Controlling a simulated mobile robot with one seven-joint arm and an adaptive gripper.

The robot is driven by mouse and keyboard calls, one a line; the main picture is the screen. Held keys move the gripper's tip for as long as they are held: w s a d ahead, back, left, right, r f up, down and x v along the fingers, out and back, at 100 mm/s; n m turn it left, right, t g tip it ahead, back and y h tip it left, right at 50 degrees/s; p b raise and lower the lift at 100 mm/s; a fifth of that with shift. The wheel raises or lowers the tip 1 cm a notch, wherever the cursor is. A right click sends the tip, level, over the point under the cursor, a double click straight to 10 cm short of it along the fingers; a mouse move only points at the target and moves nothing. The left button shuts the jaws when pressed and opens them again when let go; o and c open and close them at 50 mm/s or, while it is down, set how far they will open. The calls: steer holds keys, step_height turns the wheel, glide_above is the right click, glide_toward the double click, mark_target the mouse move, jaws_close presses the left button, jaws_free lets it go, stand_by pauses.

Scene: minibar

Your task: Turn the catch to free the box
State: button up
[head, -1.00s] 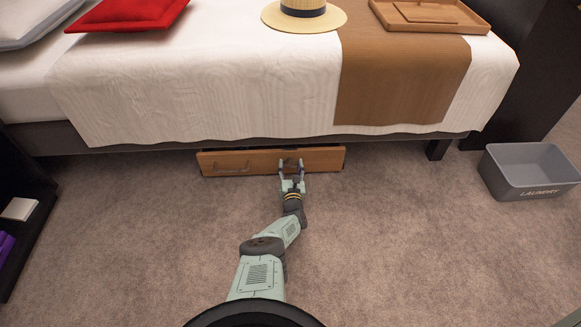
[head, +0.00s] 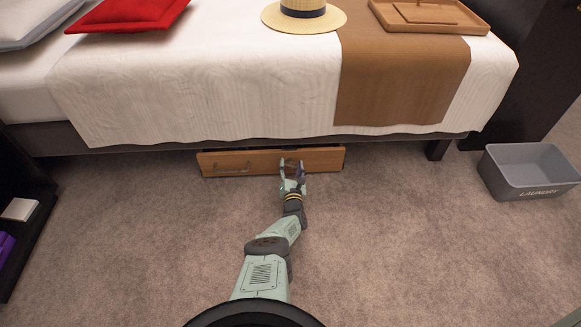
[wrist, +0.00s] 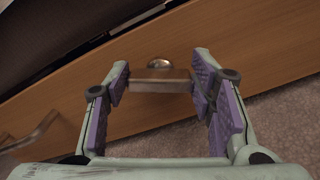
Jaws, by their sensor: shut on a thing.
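The wooden box (head: 325,160) sits under the bed with its front panel showing; the rest of it is hidden. The panel also fills much of the wrist view (wrist: 255,52), where it looks tilted. The metal catch (wrist: 160,82) is a flat bar below a round metal pivot (wrist: 158,64) on the panel. My gripper (head: 292,167) is at the panel, right of its middle. In the wrist view my gripper (wrist: 161,87) is shut on the catch, with one purple pad at each end of the bar. The left finger partly covers the panel.
A metal handle (head: 232,168) is on the left of the panel; it also shows in the wrist view (wrist: 35,132). The bed frame (head: 90,136) overhangs the box. A grey laundry bin (head: 525,172) stands at right. The carpet (head: 400,240) is clear.

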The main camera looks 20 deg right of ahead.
steer(key=m, duration=0.6)
steer(key=shift+d+f, duration=0.1)
steer(key=shift+d, duration=0.05)
steer(key=m, duration=0.4)
steer(key=shift+s+f, duration=0.1)
steer(key=shift+f+m, duration=0.1)
steer(key=shift+m, duration=1.5)
steer(key=o, duration=1.2)
steer(key=shift+c, duration=0.2)
